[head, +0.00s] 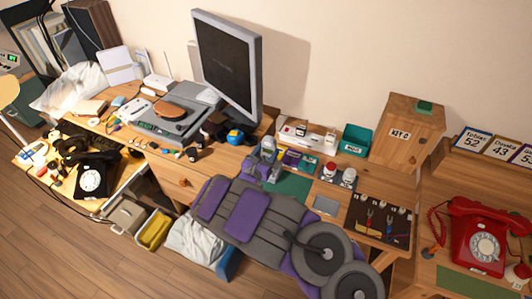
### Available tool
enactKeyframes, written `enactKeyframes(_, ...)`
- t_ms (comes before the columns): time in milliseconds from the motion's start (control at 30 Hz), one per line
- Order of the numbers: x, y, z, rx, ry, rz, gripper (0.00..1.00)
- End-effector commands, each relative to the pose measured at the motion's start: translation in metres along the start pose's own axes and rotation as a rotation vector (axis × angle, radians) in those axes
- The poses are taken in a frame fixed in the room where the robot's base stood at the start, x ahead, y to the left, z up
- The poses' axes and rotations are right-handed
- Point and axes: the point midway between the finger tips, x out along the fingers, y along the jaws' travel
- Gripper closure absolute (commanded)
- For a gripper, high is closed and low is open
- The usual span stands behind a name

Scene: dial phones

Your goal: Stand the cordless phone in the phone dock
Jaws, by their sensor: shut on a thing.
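My gripper (262,167), grey and purple, is low over the middle of the desk, left of the green mat. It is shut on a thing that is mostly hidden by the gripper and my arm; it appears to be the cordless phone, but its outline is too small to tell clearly. A white device with dark and red details (305,135) stands behind and to the right of my gripper, apart from it. I cannot tell whether it is the phone dock, and no dock is clearly recognisable elsewhere.
A dark monitor (228,65) stands behind left. A teal bin (355,140) and a wooden key box (407,130) stand right. A tool board (378,222) lies front right. A red dial phone (482,240) is far right, a black one (91,180) far left. A green mat (290,185) is partly bare.

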Motion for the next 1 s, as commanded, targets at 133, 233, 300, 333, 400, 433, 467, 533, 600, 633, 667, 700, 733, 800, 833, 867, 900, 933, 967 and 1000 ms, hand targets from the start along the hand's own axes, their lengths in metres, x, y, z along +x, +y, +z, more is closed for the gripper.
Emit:
enactKeyframes(133,0.000,0.000,0.000,0.001,0.000,0.000,0.77)
enactKeyframes(233,0.000,0.000,0.000,0.001,-0.001,-0.001,0.77)
enactKeyframes(300,0.000,0.000,0.000,0.001,-0.001,-0.001,0.77)
enactKeyframes(333,0.000,0.000,0.000,0.001,-0.001,-0.001,0.77)
enactKeyframes(400,0.000,0.000,0.000,0.000,-0.001,-0.001,0.77)
enactKeyframes(433,0.000,0.000,0.000,0.000,-0.001,-0.001,0.77)
enactKeyframes(467,0.000,0.000,-0.001,0.001,-0.001,-0.001,0.77)
enactKeyframes(533,0.000,0.000,-0.002,0.001,-0.001,-0.001,0.77)
enactKeyframes(600,0.000,0.000,-0.004,0.001,-0.001,-0.001,0.77)
enactKeyframes(633,0.000,0.000,-0.004,0.000,-0.001,-0.001,0.77)
enactKeyframes(667,0.000,0.000,-0.005,0.001,-0.001,-0.001,0.77)
enactKeyframes(700,0.001,0.000,-0.006,0.001,-0.001,-0.001,0.77)
enactKeyframes(733,0.001,0.000,-0.006,0.001,-0.001,-0.002,0.77)
enactKeyframes(800,0.001,0.000,-0.008,0.001,-0.002,-0.002,0.77)
enactKeyframes(833,0.001,0.000,-0.009,0.001,-0.002,-0.002,0.77)
enactKeyframes(867,0.001,0.000,-0.009,0.001,-0.002,-0.002,0.77)
enactKeyframes(900,0.001,0.000,-0.010,0.001,-0.002,-0.002,0.77)
enactKeyframes(933,0.001,0.000,-0.011,0.000,-0.002,-0.002,0.77)
enactKeyframes(967,0.001,0.000,-0.011,0.000,-0.002,-0.002,0.77)
enactKeyframes(1000,0.001,0.000,-0.013,0.001,-0.002,-0.002,0.77)
